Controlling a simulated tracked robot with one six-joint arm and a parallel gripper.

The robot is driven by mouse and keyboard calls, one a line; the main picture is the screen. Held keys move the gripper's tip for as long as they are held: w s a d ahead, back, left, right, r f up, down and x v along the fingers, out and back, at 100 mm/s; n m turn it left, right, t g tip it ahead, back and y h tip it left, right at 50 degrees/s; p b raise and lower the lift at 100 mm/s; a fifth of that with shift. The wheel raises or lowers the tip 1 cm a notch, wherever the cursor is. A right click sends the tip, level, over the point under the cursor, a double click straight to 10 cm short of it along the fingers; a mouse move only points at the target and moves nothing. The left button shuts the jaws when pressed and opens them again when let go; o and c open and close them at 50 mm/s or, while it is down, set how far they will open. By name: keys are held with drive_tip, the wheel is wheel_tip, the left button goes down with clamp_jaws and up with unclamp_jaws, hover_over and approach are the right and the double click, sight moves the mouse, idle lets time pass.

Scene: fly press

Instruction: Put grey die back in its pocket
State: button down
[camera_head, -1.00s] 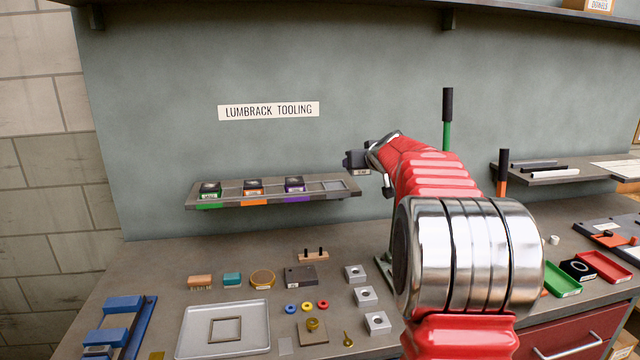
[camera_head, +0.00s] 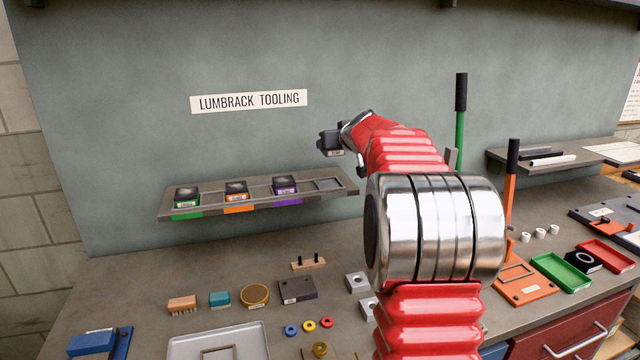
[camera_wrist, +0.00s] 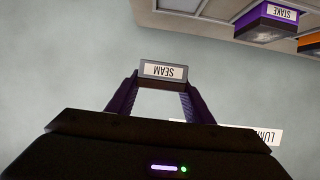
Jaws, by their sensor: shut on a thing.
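My gripper (camera_wrist: 162,95) is shut on the grey die (camera_wrist: 163,69), a small block whose SEAM label reads upside down in the wrist view. In the head view the die (camera_head: 334,146) is held in the air in front of the wall, above the right end of the tool rack (camera_head: 229,206). The rack's rightmost pocket (camera_head: 326,185) is an empty grey frame, and the die is apart from it. The other pockets hold a green-based die (camera_head: 187,196), an orange-based die (camera_head: 236,190) and a purple-based die (camera_head: 285,186) labelled STAKE.
The bench below holds a brush (camera_head: 182,304), a dark block (camera_head: 297,289), a tray (camera_head: 218,345) and small parts. Upright levers, one green (camera_head: 460,125) and one orange (camera_head: 511,190), stand right of my arm.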

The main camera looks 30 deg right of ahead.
drive_tip(key=shift+w+a+r, duration=0.15)
drive_tip(key=shift+w+a, duration=0.1)
drive_tip(key=shift+a, duration=0.15)
drive_tip(key=shift+a+f, duration=0.1)
drive_tip(key=shift+f, duration=0.1)
hover_over(328, 185)
drive_tip(key=shift+f, duration=2.95)
drive_tip(key=shift+d+f, duration=0.1)
drive_tip(key=shift+d, duration=0.1)
drive_tip(key=shift+f, duration=1.75)
drive_tip(key=c, duration=0.9)
unclamp_jaws()
drive_tip(key=shift+f, duration=0.2)
drive_tip(key=shift+r, duration=0.1)
